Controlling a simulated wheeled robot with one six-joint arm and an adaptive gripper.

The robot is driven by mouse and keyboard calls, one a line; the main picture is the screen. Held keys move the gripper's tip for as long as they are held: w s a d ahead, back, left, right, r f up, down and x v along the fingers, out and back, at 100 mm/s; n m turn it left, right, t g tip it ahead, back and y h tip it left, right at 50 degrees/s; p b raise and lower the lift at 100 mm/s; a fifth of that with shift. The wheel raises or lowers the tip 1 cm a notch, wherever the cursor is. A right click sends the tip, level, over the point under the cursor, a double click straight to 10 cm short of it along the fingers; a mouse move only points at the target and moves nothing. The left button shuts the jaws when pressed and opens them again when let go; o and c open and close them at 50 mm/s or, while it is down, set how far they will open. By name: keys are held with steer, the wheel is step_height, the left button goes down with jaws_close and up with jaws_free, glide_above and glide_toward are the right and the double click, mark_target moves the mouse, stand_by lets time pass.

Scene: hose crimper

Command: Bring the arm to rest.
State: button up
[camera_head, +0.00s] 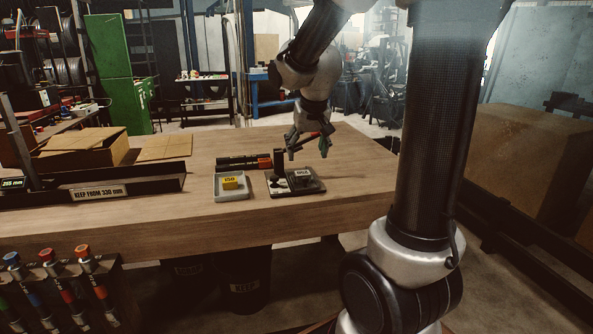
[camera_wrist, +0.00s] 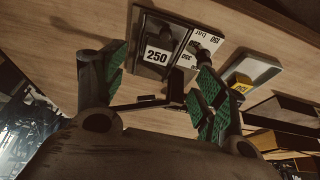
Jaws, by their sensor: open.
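My gripper (camera_head: 308,146) hangs above the wooden bench, just over a small dark stand (camera_head: 310,188) with an upright post. In the wrist view its two green-padded fingers (camera_wrist: 160,72) are spread apart. A thin dark lever (camera_wrist: 148,103) shows between or just beyond the fingers; whether it touches them I cannot tell. A grey block (camera_head: 301,175) labelled 250 sits on the stand, and it also shows in the wrist view (camera_wrist: 158,56). My arm is bent, reaching out and down over the bench.
A pale tray (camera_head: 233,195) with a yellow block (camera_head: 234,183) stands left of the stand. A cardboard box (camera_head: 80,148) is at the left. A hose rack (camera_head: 62,290) is lower left. The bench's right side is clear.

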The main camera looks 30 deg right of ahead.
steer(key=s+a+r+n, duration=0.1)
steer(key=s+a, duration=0.1)
steer(key=s, duration=0.9)
steer(key=s+a+r+n+y, duration=0.1)
steer(key=s+a+r+n, duration=0.1)
steer(key=s, duration=1)
steer(key=shift+a+r, duration=0.2)
steer(key=shift+a, duration=0.15)
